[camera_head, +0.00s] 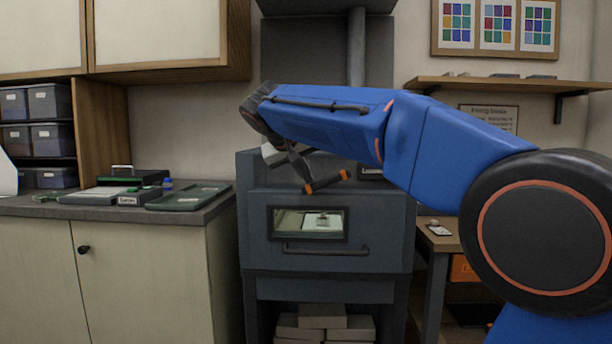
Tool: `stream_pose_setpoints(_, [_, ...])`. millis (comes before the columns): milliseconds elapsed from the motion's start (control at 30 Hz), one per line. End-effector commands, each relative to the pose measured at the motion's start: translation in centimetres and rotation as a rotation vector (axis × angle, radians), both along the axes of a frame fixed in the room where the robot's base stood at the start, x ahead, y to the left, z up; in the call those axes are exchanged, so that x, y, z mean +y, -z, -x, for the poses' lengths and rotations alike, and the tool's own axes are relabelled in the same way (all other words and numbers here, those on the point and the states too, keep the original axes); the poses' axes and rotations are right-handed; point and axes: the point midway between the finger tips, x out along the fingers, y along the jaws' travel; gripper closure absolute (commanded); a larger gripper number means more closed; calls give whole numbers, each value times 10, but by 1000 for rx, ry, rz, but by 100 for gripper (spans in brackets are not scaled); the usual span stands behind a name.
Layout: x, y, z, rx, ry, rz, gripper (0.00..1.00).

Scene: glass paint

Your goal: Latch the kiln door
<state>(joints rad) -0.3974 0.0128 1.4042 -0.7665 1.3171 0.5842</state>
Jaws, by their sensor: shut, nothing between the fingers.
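The dark grey kiln (260,180) stands in the middle of the view. Its front door (375,222) looks flush with the body. It has a lit window (309,223), with a pale piece visible inside, and a horizontal bar handle (325,250) below. My gripper (308,178) hangs in front of the kiln's upper front, above the window, shut and apparently empty. A short dark bar with orange ends (328,181) shows at its tip. I cannot tell whether this bar is a latch or part of my gripper, or whether they touch. My arm hides the kiln's upper right.
A counter (217,210) at left holds a green tray (188,196) and a flat tool station (105,195). A small table (440,240) stands close at the kiln's right. Bricks (322,318) lie beneath the kiln. A shelf (510,84) hangs at upper right.

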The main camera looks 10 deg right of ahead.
Motion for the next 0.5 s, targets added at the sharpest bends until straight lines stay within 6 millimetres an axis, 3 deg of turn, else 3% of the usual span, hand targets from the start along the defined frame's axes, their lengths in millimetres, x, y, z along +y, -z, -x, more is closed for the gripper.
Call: stream_pose_setpoints(500, [5,11,-2,56,-3,169,100])
